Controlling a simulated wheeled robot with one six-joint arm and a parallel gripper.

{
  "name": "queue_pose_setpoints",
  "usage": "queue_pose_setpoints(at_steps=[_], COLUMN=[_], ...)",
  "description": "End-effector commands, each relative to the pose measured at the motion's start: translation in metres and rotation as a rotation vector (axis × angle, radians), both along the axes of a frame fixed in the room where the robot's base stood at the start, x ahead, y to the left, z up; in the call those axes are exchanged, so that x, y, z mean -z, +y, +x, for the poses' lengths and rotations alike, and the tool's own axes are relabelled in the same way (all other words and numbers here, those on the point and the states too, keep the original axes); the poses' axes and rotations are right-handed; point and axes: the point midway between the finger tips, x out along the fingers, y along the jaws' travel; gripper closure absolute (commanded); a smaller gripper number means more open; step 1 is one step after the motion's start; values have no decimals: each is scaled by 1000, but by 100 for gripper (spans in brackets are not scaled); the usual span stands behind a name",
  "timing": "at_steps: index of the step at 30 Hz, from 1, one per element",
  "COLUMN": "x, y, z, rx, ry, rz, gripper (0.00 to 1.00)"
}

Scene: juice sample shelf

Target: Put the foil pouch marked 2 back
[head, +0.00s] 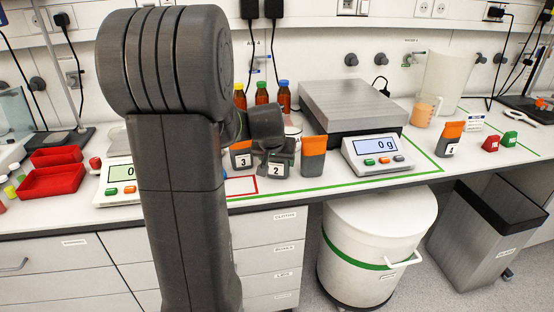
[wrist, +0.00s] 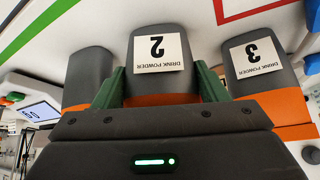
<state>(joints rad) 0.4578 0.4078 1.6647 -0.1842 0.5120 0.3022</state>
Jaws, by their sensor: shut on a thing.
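The foil pouch marked 2 (head: 278,170) is dark grey with an orange top and a white label. My gripper (head: 272,148) is shut on it from above and hides its top in the head view. In the wrist view the pouch marked 2 (wrist: 158,82) appears upside down between the green fingers of my gripper (wrist: 160,88). I cannot tell whether its base touches the counter. The pouch marked 3 (head: 241,159) stands just left of it; it also shows in the wrist view (wrist: 258,65). Another pouch (head: 313,160), with no label visible, stands close on its right.
A red outline (head: 243,192) and a green line (head: 330,187) mark the counter. A scale (head: 378,152) reading 0 g stands to the right, and the pouch marked 4 (head: 449,140) beyond it. Bottles (head: 262,95) stand behind; red trays (head: 52,178) lie left.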

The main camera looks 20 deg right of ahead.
Motion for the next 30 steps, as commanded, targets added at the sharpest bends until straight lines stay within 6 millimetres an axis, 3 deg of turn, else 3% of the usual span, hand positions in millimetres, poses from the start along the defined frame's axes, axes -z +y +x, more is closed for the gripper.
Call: queue_pose_setpoints(at_steps=[4,5,8,20,30], x=[4,4,3,-3,-52], y=[0,0,0,0,19], z=[0,0,0,0,-25], rx=[0,0,0,0,0], ry=[-1,0,0,0,-6], rz=[-1,0,0,0,-2], gripper=[68,32,12,12,12])
